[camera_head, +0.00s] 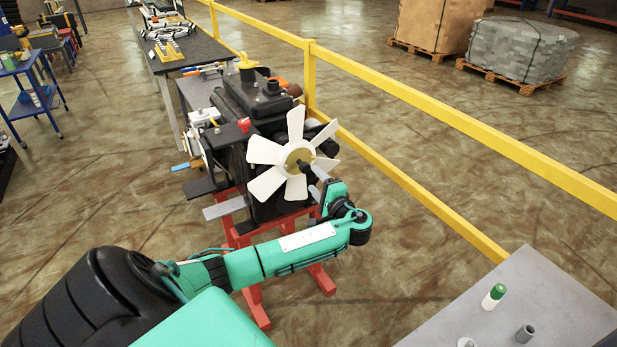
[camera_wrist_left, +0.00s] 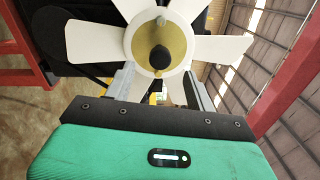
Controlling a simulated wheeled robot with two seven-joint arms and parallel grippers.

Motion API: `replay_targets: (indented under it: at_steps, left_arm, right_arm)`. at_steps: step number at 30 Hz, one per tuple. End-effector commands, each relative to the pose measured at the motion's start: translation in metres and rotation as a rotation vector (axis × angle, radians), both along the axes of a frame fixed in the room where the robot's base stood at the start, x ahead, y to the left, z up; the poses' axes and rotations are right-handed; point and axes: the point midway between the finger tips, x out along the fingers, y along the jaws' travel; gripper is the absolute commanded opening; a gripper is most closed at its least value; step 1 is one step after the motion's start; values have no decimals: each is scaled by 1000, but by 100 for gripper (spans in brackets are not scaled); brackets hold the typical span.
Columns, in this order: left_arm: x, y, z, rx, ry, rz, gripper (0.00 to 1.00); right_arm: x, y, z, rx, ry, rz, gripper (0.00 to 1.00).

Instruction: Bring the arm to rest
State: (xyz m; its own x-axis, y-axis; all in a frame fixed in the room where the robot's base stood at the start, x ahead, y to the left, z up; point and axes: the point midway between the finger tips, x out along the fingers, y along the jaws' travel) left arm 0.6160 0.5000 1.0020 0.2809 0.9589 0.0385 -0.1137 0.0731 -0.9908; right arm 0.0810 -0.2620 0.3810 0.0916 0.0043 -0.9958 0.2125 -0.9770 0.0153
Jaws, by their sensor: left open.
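My left arm comes in from the lower left of the head view and reaches across to its wrist. My left gripper (camera_head: 319,178) is close in front of the white fan (camera_head: 267,151) of a dark engine. In the left wrist view my left gripper (camera_wrist_left: 161,88) has its two fingers apart, with nothing seen held between them. The fan (camera_wrist_left: 93,42), its gold hub and a dark knob at its centre lie straight ahead of the fingers. I cannot tell whether the fingers touch the fan. My right gripper is not in view.
The engine (camera_head: 265,98) stands on a red stand (camera_head: 254,300). A yellow railing (camera_head: 430,95) runs behind it. A grey table (camera_head: 555,300) at lower right bears a green-and-white cylinder (camera_head: 494,296) and small grey parts. Open floor lies between the arm and the railing.

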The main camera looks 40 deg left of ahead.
Motion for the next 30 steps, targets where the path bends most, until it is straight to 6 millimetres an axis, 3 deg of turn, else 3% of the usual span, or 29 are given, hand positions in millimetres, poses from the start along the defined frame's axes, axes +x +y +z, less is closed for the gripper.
replay_targets:
  at_steps: [3, 9, 15, 22, 26, 30]
  left_arm:
    - [-8, -28, -5, -4, -2, -2, 56]
    - [-17, -60, -4, -2, -1, -2, 56]
    - [-21, -72, -3, 1, 0, 1, 56]
    - [-21, -72, -6, -4, 7, -3, 56]
    - [-17, -70, -40, -41, 71, -40, 56]
    - [-16, -69, -117, -143, 193, -118, 56]
  right_arm:
    - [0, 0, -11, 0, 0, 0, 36]
    - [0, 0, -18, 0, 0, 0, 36]
    - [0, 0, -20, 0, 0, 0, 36]
    - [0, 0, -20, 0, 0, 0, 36]
    - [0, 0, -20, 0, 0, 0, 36]
    - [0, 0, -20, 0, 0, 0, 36]
